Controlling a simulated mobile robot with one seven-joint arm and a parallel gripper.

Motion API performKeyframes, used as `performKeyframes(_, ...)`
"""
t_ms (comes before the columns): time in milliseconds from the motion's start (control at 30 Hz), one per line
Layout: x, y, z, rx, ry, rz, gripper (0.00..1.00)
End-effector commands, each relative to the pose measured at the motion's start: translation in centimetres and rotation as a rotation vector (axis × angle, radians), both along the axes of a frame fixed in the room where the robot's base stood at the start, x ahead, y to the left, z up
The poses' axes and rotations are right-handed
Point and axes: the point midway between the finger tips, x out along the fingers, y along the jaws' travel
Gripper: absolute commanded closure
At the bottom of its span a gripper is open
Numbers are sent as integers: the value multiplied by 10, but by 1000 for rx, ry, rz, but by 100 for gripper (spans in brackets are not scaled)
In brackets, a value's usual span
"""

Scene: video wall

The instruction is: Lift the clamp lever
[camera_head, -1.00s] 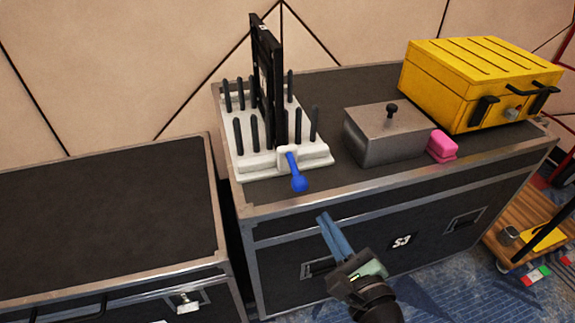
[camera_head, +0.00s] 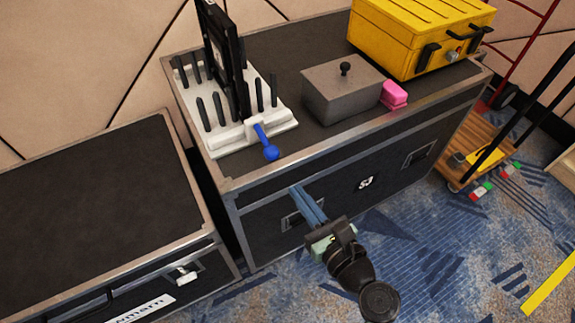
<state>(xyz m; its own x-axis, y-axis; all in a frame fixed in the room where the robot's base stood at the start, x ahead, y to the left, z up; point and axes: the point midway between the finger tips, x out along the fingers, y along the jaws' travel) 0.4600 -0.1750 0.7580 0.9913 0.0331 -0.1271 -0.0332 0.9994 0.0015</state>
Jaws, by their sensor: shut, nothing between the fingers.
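The clamp lever (camera_head: 265,143) is blue with a round knob end. It is fixed to the front of a white base (camera_head: 222,140) with several black pegs and slopes down toward the case's front edge. A black upright panel (camera_head: 222,60) stands in the base. My gripper (camera_head: 297,190) is shut and empty, its blue-grey fingers pointing up and left. In the picture it is below the lever's knob, in front of the case's front face, apart from the lever.
The black case (camera_head: 325,138) bears the base, a grey lidded box (camera_head: 340,95), a pink block (camera_head: 394,94) and a yellow case (camera_head: 410,45). A lower black case (camera_head: 90,210) stands at left. A wooden cart (camera_head: 460,165) is at right. Carpet before the case is open.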

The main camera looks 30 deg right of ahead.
Motion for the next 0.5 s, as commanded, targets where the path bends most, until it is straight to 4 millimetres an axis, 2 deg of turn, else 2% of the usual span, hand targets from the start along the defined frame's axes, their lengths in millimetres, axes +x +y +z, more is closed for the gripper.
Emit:
performKeyframes(300,55,2,-8,-2,-2,3,100)
performKeyframes(500,83,3,-11,-2,-2,2,100)
